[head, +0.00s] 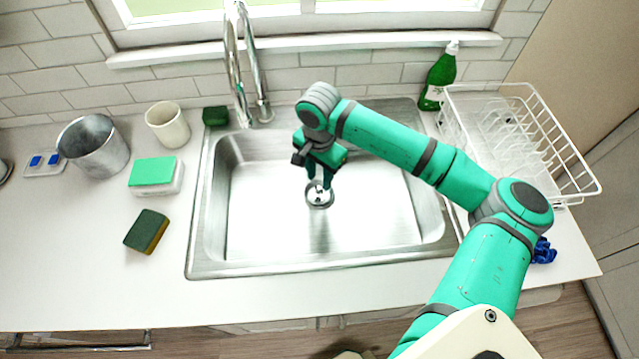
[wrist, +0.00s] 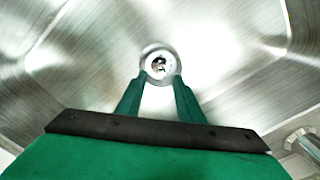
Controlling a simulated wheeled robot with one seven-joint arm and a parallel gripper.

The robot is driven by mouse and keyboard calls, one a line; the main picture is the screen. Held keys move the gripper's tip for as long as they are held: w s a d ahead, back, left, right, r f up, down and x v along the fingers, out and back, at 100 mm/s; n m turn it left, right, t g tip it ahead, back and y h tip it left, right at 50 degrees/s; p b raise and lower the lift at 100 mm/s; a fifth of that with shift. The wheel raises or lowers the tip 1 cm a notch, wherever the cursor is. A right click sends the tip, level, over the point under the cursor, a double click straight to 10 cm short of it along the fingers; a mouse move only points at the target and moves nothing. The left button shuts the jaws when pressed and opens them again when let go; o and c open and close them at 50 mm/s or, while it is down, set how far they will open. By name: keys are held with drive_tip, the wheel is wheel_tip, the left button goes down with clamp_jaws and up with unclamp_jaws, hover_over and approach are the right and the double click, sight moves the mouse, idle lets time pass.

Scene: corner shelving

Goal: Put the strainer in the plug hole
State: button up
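A round metal fitting with a bright ring and dark, uneven centre lies on the sink floor, at the plug hole (head: 320,196). It also shows in the wrist view (wrist: 158,65). The strainer appears to be at this spot, but I cannot tell it apart from the plug hole's rim or see whether it sits flush. My gripper (head: 320,180) points down into the sink, right above the fitting. Its two green fingers are apart, with a bright gap between them in the wrist view (wrist: 160,82). I see nothing clamped between them. Whether the tips touch the fitting is unclear.
The steel sink (head: 265,225) is otherwise empty, with walls around my gripper. The tap (head: 256,75) stands behind it. A dish rack (head: 520,140) and green bottle (head: 440,78) are at right. A cup (head: 167,125), metal pot (head: 93,147) and sponge (head: 147,231) are at left.

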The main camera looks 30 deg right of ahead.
sight(319, 188)
wheel_tip(319, 188, up, 7)
idle(0.3)
drive_tip(key=shift+w+f, duration=0.1)
idle(0.4)
